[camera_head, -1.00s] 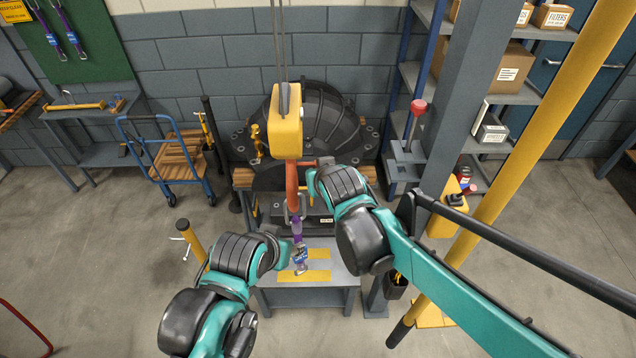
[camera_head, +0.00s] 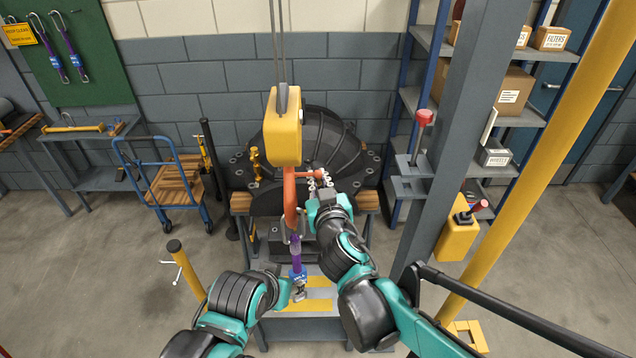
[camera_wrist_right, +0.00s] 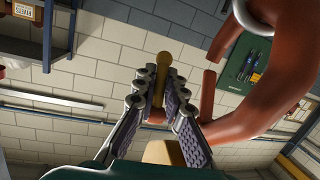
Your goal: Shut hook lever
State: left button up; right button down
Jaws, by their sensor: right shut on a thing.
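A yellow hook block (camera_head: 284,128) hangs on cables in the middle of the head view, with an orange-red hook (camera_head: 290,200) under it. The hook looms large at the right of the right wrist view (camera_wrist_right: 285,95). A short orange-red lever (camera_head: 304,174) sticks out from the hook to the right. A purple sling (camera_head: 296,252) hangs below the hook. My left gripper (camera_head: 287,292) is beside the sling's lower end, its fingers unclear.
A large dark domed casing (camera_head: 320,145) stands behind the hook. A grey table with yellow marks (camera_head: 318,306) is below. A grey column (camera_head: 455,130) and yellow pole (camera_head: 535,150) stand at the right. A blue cart (camera_head: 165,175) is at the left.

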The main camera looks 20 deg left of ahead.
dwell(0.3)
jog(key=c, duration=1.6)
grip_release()
jog(key=shift+s, duration=0.1)
jog(key=v, duration=1.2)
jog(key=shift+f, duration=0.1)
